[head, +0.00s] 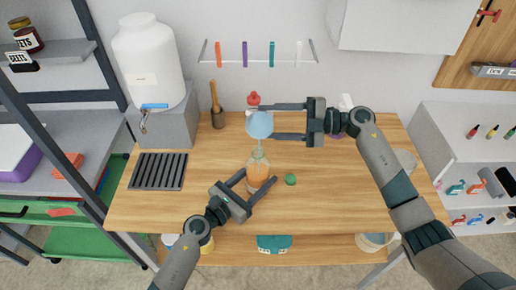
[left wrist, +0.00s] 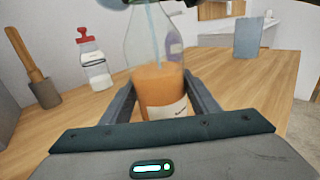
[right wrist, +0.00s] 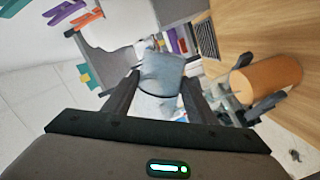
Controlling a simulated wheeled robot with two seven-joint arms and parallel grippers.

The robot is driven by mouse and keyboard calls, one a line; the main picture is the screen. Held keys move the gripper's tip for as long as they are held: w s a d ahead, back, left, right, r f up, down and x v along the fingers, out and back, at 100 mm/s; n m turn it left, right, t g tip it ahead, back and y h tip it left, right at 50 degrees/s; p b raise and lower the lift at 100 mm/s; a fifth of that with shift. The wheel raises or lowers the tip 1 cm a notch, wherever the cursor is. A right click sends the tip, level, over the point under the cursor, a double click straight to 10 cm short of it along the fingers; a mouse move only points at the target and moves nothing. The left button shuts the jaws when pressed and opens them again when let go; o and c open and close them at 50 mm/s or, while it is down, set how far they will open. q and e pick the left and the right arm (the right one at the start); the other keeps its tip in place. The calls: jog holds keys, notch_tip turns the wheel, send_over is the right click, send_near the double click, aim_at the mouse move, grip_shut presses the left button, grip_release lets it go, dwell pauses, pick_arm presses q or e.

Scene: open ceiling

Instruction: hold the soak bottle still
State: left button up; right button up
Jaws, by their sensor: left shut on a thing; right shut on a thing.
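The soak bottle (head: 258,172) is clear glass with orange contents and a pale label, standing upright on the wooden table. My left gripper (head: 259,178) is shut around its lower body; the left wrist view shows the bottle (left wrist: 160,85) between the fingers. My right gripper (head: 274,121) is shut on a pale blue jug (head: 260,125), held tilted above the bottle's mouth. A thin pale stream runs down inside the bottle neck in the left wrist view. The right wrist view shows the jug (right wrist: 162,75) between the fingers. The jug's spout is hidden.
A small green round thing (head: 290,179) lies right of the bottle. A red-topped bottle (head: 253,101) and a pestle in a pot (head: 217,118) stand behind. A white water tank (head: 152,60) and dark rack (head: 158,171) are left. The front right tabletop is clear.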

aim_at(270, 116)
jog(key=shift+s+r+n+t, duration=0.15)
jog(key=shift+r+n+t, duration=0.15)
jog(key=shift+r+n, duration=0.7)
dwell(1.2)
jog(key=shift+s+a+r+n, duration=0.1)
jog(key=shift+s+r+n, duration=0.25)
jog(key=shift+n, duration=0.55)
jog(key=shift+s+r+n, duration=0.3)
jog(key=shift+n, duration=0.6)
dwell(1.0)
jog(key=f+m, duration=0.1)
jog(key=w+f+m, duration=0.1)
jog(key=m, duration=0.1)
jog(key=shift+w+m, duration=0.25)
jog(key=shift+m, duration=0.05)
jog(key=shift+f, duration=0.15)
jog(key=shift+f+m, duration=0.1)
jog(key=shift+m, duration=0.3)
